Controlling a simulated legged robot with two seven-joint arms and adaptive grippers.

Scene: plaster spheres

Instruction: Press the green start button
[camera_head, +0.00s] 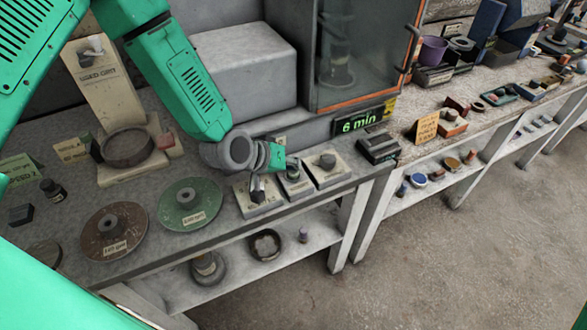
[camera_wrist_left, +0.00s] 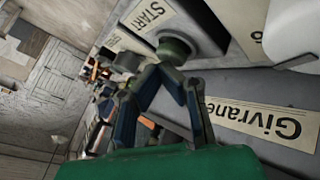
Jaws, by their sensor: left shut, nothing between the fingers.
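The start button (camera_wrist_left: 174,48) is a round dull-green knob on a grey box, seen in the left wrist view beside a pale label reading START (camera_wrist_left: 152,14). My left gripper (camera_wrist_left: 168,72) is shut and empty, its fingertips right at the near edge of the button. I cannot tell whether they touch it. In the head view my left gripper (camera_head: 262,180) reaches down over a row of small control boxes near the bench's front edge. The button's face is hard to make out there, behind the gripper. My right gripper does not show.
A box with a black knob (camera_head: 327,162) stands just right of the gripper. A lit "6 min" display (camera_head: 360,121) sits below a glass-fronted cabinet (camera_head: 362,50). A green disc (camera_head: 190,203) and a brown disc (camera_head: 112,231) lie to the left. The floor (camera_head: 460,270) at right is clear.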

